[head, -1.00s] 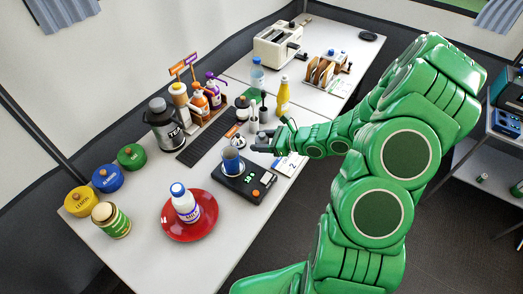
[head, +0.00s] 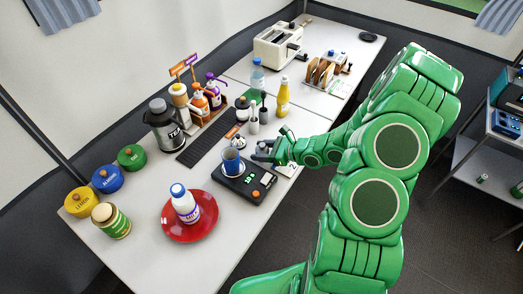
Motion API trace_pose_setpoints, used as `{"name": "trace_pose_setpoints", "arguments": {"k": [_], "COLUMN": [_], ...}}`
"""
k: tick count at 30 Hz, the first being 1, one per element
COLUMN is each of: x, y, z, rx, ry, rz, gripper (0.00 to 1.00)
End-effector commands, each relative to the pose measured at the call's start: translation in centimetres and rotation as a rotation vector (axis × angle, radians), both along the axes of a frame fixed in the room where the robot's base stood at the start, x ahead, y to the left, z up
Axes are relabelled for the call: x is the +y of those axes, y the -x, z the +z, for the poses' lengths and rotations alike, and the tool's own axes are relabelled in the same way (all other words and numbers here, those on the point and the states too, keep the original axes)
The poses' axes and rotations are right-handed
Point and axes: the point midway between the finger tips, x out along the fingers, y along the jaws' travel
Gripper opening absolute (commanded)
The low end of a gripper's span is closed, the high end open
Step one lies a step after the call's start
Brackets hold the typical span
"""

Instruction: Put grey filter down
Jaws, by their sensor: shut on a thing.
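My gripper (head: 264,150) is low over the white table, just right of the blue cup (head: 231,162) on the black scale (head: 250,183). It is shut on a small grey thing at its fingertips, which I take to be the grey filter. The fingers hide most of it, and I cannot tell whether it touches the table. A small pale round item sits just behind the cup.
A white-and-blue milk bottle stands on a red plate (head: 203,228) at the front. Behind my gripper stand a yellow bottle (head: 282,97) and white cylinders. A black grate (head: 208,140) lies left. The table's front left (head: 130,255) is clear.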

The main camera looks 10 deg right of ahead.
Motion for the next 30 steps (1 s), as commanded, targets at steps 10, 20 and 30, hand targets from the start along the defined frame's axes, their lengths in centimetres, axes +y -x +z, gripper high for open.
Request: {"name": "trace_pose_setpoints", "arguments": {"k": [10,20,30], "x": [0.1,0.0,0.0], "y": [0.0,0.0,0.0], "z": [-0.7,-1.1,-1.1], "rx": [0.000,-0.001,-0.001], "ry": [-0.001,-0.001,-0.001], "rz": [0.001,0.000,0.000], "gripper": [0.22,0.63,0.65]}}
